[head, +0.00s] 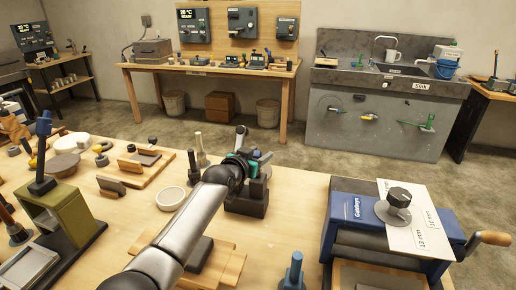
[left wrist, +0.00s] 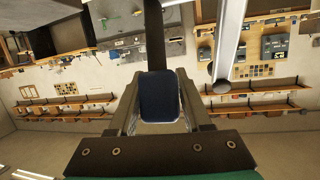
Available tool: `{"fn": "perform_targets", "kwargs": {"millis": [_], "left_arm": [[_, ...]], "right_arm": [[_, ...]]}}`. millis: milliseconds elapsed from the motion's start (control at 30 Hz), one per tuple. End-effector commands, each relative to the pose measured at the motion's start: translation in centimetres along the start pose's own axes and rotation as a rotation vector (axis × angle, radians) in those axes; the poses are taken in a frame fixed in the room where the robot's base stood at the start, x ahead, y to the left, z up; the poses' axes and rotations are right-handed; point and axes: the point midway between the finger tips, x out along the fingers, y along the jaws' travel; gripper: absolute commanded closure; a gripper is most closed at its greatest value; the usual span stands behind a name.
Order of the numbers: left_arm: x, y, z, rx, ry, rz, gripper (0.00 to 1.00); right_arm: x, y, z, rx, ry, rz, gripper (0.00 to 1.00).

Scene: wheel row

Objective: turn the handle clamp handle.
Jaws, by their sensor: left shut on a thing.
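My left arm reaches in from the bottom of the head view, and its gripper (head: 255,163) is at a dark clamp-like block (head: 246,205) on the wooden bench. In the left wrist view, my left gripper (left wrist: 158,122) is shut on a dark blue handle grip (left wrist: 160,97), which lies between the two fingers. A dark bar (left wrist: 155,35) runs from the grip to the top of that view. I take the grip to be the clamp handle; my wrist and gripper hide most of it in the head view. My right gripper is not in view.
A blue machine (head: 345,210) with a crank stands at the right of the bench. An olive press (head: 65,215) with a blue lever stands at the left. A white bowl (head: 171,198) and upright posts (head: 200,150) are close to my gripper. Wooden boards (head: 215,262) lie beside my forearm.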

Motion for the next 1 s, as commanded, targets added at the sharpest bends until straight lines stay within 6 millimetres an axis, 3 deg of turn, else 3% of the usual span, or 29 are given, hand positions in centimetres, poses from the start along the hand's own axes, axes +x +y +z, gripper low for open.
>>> {"fn": "perform_targets", "kwargs": {"millis": [167, 600, 1000], "left_arm": [[1.1, -0.3, -0.5, -0.019, -0.126, 0.013, 1.0], [2.6, -0.4, -0.2, -0.051, -0.308, 0.035, 1.0], [2.9, -0.5, -0.2, -0.059, -0.355, 0.041, 1.0]], "right_arm": [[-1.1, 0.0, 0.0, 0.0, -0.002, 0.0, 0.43], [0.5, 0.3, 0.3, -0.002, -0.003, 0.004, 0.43], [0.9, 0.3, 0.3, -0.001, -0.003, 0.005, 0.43]]}}
